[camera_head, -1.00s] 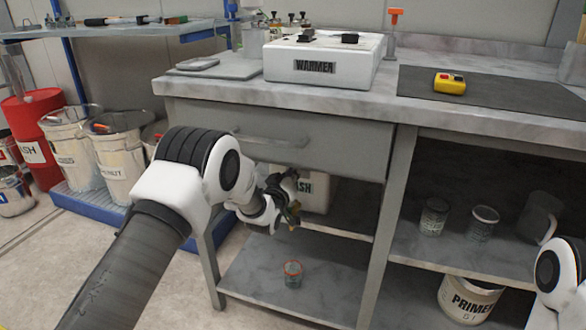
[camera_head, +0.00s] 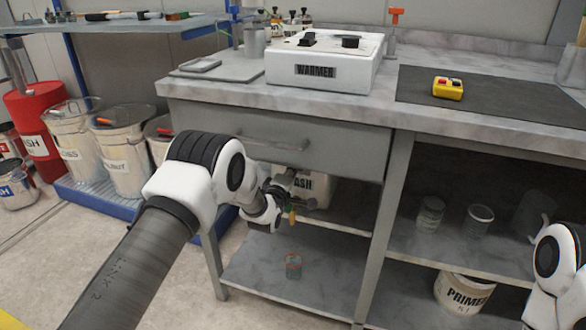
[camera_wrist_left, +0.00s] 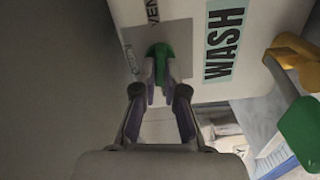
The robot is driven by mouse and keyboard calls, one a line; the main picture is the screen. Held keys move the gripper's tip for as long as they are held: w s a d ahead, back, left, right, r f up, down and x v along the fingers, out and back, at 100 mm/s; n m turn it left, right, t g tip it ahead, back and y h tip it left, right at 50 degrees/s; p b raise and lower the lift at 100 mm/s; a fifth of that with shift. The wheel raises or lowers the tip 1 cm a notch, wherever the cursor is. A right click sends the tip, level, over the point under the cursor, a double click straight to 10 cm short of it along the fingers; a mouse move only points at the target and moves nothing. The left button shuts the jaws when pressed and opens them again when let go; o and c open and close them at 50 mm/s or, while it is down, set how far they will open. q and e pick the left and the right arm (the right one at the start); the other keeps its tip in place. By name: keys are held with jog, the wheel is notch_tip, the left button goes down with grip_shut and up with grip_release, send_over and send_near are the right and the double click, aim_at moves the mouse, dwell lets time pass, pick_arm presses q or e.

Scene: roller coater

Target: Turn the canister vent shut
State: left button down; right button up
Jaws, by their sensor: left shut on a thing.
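A white canister labelled WASH (camera_wrist_left: 235,20) stands on the shelf under the drawer; it also shows in the head view (camera_head: 318,189), partly behind my left gripper. A grey plate on its face, with partly hidden lettering beside it, carries the green vent knob (camera_wrist_left: 159,52). My left gripper (camera_wrist_left: 160,90) is shut on the green knob, with one finger on each side of it. In the head view the knob is hidden by the gripper. A yellow part (camera_wrist_left: 293,50) and a green part (camera_wrist_left: 302,130) stick out beside the label. My right gripper is out of view.
The drawer (camera_head: 275,135) and the workbench top (camera_head: 430,105) are above my left gripper. A table leg (camera_head: 385,230) is to the right. Buckets (camera_head: 122,150) stand at left.

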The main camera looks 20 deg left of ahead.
pick_arm(q)
jog(key=shift+n, duration=1.1)
jog(key=shift+f, duration=0.1)
jog(key=c, duration=1.2)
grip_release()
jog(key=shift+c, duration=0.2)
jog(key=shift+s, duration=0.15)
jog(key=s, duration=1.1)
jog(key=shift+s+a, duration=0.25)
jog(key=shift+s, duration=0.15)
jog(key=shift+f, duration=0.1)
